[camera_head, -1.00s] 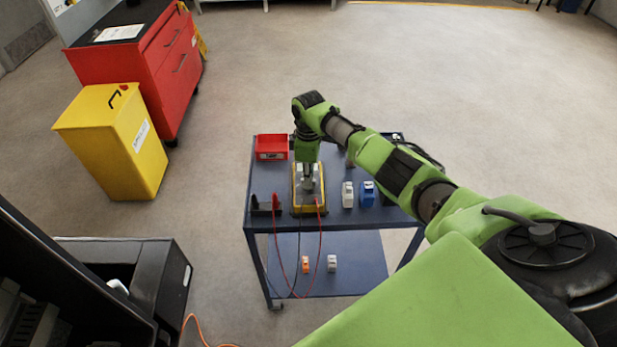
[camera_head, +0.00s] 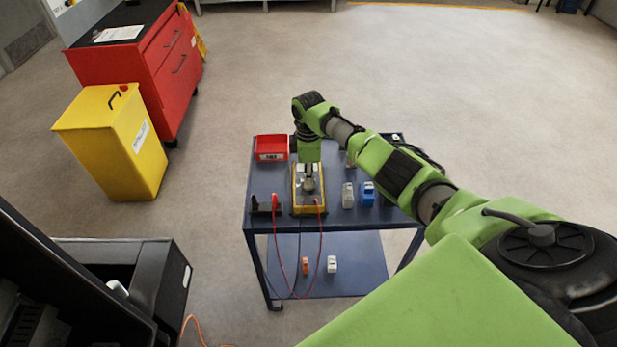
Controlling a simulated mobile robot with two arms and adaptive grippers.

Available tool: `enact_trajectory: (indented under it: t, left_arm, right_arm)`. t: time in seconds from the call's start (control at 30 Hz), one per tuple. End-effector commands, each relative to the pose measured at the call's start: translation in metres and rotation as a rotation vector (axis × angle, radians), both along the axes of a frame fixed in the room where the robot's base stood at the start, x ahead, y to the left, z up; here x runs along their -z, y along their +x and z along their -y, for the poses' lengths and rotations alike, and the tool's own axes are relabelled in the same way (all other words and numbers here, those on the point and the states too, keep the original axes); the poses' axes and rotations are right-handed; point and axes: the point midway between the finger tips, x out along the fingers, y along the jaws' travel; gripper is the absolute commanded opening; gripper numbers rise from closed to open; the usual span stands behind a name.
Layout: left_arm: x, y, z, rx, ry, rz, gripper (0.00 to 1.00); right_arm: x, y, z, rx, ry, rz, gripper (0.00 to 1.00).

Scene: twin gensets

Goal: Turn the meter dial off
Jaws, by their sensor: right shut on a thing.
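The yellow-framed meter (camera_head: 297,207) lies on the top of the blue cart, with a red lead and a dark lead hanging from its near end. My right gripper (camera_head: 309,186) reaches down over the middle of the meter, where the dial would be. It is shut on the dial, which the fingers hide, so the dial's setting cannot be read. My left gripper is not in view.
The blue cart (camera_head: 262,185) also carries a red bin (camera_head: 271,148), a black holder (camera_head: 262,206), a white item (camera_head: 348,195) and a blue item (camera_head: 367,193). A yellow bin (camera_head: 108,150) and red cabinet (camera_head: 160,65) stand left.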

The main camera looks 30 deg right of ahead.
Motion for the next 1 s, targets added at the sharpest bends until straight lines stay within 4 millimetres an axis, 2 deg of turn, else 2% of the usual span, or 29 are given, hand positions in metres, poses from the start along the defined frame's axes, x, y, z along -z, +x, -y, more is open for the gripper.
enact_trajectory:
  t: [0.03, 0.07, 0.1, 0.4, 0.53, 1.0]
  left_arm:
    - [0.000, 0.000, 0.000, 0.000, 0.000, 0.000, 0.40]
    - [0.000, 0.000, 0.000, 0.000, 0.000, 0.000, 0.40]
    - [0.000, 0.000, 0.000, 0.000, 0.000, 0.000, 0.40]
    - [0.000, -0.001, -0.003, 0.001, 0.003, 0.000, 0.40]
    - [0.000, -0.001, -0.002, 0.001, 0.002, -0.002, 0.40]
    - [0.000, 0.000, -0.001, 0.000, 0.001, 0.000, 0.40]
  right_arm:
    - [-0.001, 0.001, 0.000, 0.000, 0.000, 0.001, 0.17]
    - [-0.001, 0.001, 0.000, 0.000, 0.000, 0.001, 0.25]
    - [-0.001, 0.001, 0.000, 0.000, 0.000, 0.001, 0.26]
    - [-0.001, 0.000, 0.000, 0.000, 0.000, 0.001, 0.26]
    - [-0.010, 0.001, 0.000, -0.001, 0.000, 0.004, 0.26]
    - [-0.101, 0.001, 0.000, 0.000, 0.000, 0.004, 0.26]
